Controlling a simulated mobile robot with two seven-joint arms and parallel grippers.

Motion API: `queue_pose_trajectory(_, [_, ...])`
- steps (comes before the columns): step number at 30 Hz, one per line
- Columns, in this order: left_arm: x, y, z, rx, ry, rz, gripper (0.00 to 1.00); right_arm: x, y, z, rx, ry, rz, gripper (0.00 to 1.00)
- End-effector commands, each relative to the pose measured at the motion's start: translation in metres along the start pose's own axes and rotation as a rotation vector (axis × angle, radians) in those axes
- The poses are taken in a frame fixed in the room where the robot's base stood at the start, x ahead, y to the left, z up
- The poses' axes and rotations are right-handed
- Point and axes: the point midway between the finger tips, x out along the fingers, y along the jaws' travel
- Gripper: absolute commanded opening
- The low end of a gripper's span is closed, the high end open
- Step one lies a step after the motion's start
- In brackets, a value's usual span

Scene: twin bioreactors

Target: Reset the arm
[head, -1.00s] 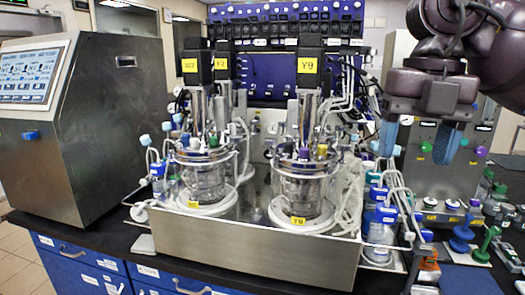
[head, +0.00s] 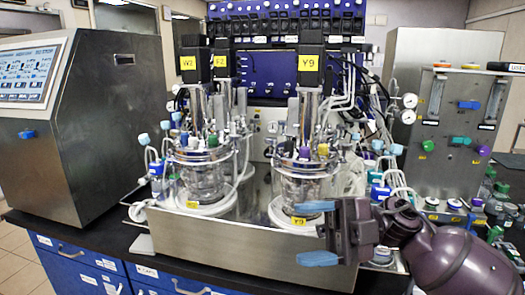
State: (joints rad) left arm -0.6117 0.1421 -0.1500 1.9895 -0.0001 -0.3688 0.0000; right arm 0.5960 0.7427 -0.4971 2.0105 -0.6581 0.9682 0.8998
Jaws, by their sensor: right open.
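My right gripper (head: 312,232) is open and empty in the head view. Its two blue fingers point left, one above the other, in front of the steel tray of the bioreactors. The purple right arm comes in from the lower right. The right bioreactor vessel (head: 304,186), under the motor marked Y9, stands just behind the upper finger in the picture. The left bioreactor vessel (head: 202,180) stands farther left. My left gripper is not in view.
The steel tray (head: 235,240) holds both vessels. A grey cabinet with a screen (head: 85,130) stands at the left. Several capped bottles and a steel panel with flow meters (head: 455,120) stand at the right, partly behind my arm. Blue drawers (head: 85,265) lie below the dark bench edge.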

Motion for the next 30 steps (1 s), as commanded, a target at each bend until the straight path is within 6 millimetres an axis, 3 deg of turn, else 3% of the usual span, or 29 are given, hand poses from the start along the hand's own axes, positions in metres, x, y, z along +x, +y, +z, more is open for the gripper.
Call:
queue_pose_trajectory(5, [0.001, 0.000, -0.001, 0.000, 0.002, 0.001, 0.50, -0.021, -0.015, 0.025, 0.050, -0.081, 0.351, 0.65])
queue_pose_trajectory(10, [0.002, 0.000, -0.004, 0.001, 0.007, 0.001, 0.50, -0.054, -0.038, 0.051, 0.116, -0.229, 0.653, 0.65])
queue_pose_trajectory(17, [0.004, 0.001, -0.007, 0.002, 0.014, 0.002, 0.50, -0.113, -0.101, 0.082, 0.254, -0.518, 0.999, 0.65])
queue_pose_trajectory(23, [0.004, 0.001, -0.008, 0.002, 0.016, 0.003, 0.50, -0.165, -0.188, 0.095, 0.427, -0.828, 1.223, 0.65])
queue_pose_trajectory(30, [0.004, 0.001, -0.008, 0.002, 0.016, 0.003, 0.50, -0.207, -0.322, 0.079, 0.712, -1.222, 1.376, 0.65])
